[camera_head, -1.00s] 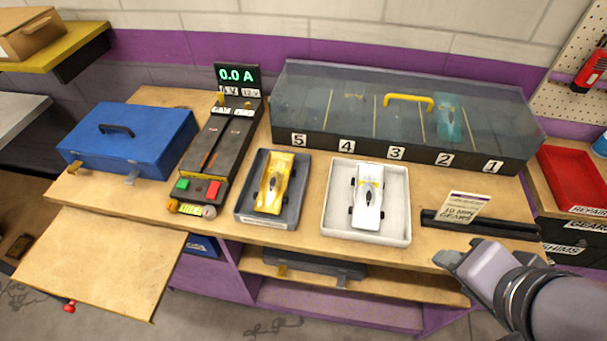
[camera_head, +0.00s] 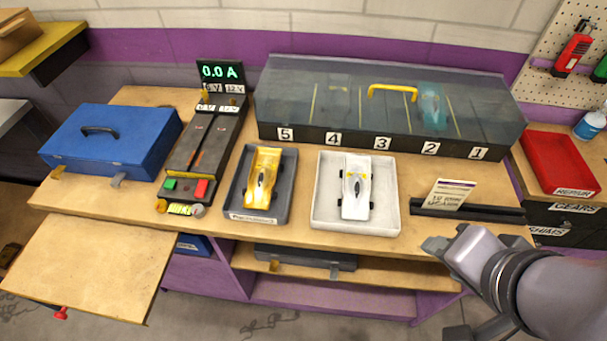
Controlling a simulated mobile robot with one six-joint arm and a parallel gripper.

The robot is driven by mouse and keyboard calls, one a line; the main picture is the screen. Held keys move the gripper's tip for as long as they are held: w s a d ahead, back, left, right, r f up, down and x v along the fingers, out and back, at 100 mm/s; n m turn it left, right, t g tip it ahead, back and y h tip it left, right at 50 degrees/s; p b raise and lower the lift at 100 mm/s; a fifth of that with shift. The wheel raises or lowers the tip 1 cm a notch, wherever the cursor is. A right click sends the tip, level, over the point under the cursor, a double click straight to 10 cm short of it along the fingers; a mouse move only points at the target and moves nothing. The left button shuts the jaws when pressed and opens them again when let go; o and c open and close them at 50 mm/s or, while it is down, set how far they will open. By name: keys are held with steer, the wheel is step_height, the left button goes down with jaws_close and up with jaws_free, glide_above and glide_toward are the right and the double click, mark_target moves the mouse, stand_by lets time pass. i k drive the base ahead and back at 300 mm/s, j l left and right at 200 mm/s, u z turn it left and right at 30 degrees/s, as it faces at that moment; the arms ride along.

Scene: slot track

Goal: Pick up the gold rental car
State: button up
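The gold car (camera_head: 262,178) lies in a dark grey tray (camera_head: 236,213) near the middle of the workbench, left of a white tray (camera_head: 325,219) that holds a white car (camera_head: 356,188). My gripper (camera_head: 443,243) is at the lower right, by the bench's front edge, well to the right of the gold car and apart from it. Its fingers are small and partly hidden by its own body, so I cannot tell whether they are open. Nothing shows held in it.
A clear-lidded case (camera_head: 385,98) with numbered bays and a yellow handle stands behind the trays. A test stand (camera_head: 205,150) reading 0.0 A and a blue box (camera_head: 112,143) are left. A card in a dark holder (camera_head: 467,210) stands near my gripper. A red bin (camera_head: 557,163) is right.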

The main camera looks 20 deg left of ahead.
mark_target(266, 168)
steer(key=u, duration=1.5)
steer(key=i+j+z, duration=0.15)
steer(key=j+z, duration=0.2)
steer(key=j, duration=0.45)
steer(key=j+z, duration=0.35)
steer(key=j, duration=0.45)
steer(key=j+z, duration=0.35)
steer(key=j, duration=0.45)
